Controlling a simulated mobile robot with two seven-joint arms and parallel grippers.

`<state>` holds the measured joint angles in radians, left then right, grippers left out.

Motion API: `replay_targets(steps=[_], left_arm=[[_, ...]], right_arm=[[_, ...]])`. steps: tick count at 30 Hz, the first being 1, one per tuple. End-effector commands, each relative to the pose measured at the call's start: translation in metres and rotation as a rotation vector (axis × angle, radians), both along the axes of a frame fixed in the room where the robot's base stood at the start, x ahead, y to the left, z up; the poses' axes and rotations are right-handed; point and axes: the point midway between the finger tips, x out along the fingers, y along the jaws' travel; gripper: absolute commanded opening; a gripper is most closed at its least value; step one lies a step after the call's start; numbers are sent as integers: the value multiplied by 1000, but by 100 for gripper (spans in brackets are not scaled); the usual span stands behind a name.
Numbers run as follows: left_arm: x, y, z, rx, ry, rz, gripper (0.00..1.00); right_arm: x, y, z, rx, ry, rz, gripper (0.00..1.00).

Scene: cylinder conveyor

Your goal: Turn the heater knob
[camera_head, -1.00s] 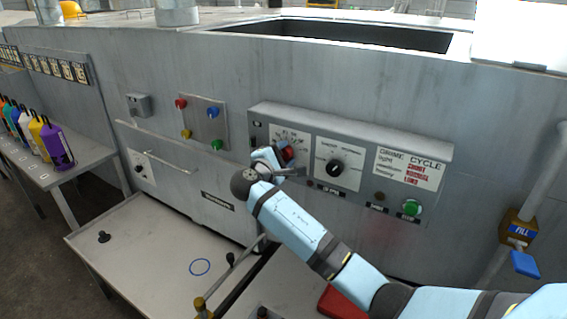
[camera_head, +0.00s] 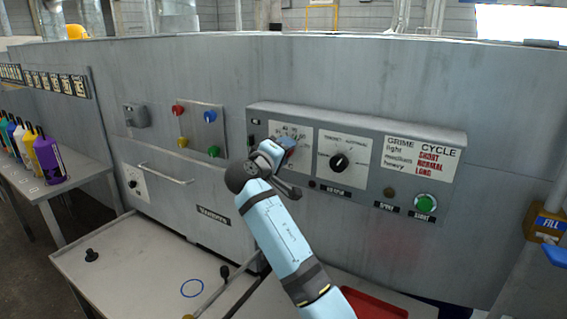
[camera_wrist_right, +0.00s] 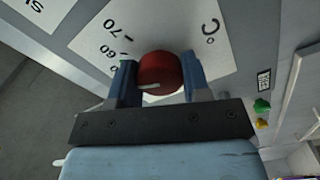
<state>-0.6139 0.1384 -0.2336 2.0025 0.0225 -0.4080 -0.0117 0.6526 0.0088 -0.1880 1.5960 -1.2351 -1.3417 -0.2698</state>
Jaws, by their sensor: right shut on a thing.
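The heater knob (camera_wrist_right: 158,72) is red and round, with a white pointer line toward the lower left in the right wrist view. It sits on a white temperature dial (camera_wrist_right: 88,22) marked 60, 70 and °C. My right gripper (camera_wrist_right: 158,80) has a blue finger on each side of the knob and is shut on it. In the head view my right gripper (camera_head: 280,151) is at the dial on the left part of the control panel (camera_head: 458,139) and mostly hides the knob. My left gripper is not in view.
A black selector knob (camera_head: 339,162) is just right of my gripper. A green start button (camera_head: 425,203) is at the panel's lower right. A button box (camera_head: 202,133) is to the left. Coloured bottles (camera_head: 47,162) stand on a side bench (camera_head: 60,186). A grey table (camera_head: 135,262) is below.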

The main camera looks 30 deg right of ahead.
Motion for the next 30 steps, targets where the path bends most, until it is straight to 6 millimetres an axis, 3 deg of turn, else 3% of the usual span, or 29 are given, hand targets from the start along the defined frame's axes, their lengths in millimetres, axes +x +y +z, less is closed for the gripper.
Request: replay_targets(steps=[9, 25, 26, 29, 30], left_arm=[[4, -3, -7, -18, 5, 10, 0], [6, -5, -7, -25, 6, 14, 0], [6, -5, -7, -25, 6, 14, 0], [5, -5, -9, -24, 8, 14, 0], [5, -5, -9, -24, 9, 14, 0]], right_arm=[[0, 1, -3, 62, -99, 0, 20], [0, 1, -1, 72, -119, 0, 20], [0, 1, -1, 72, -119, 0, 46], [0, 1, -1, 72, -119, 1, 69], [0, 1, -1, 72, -119, 1, 69]])
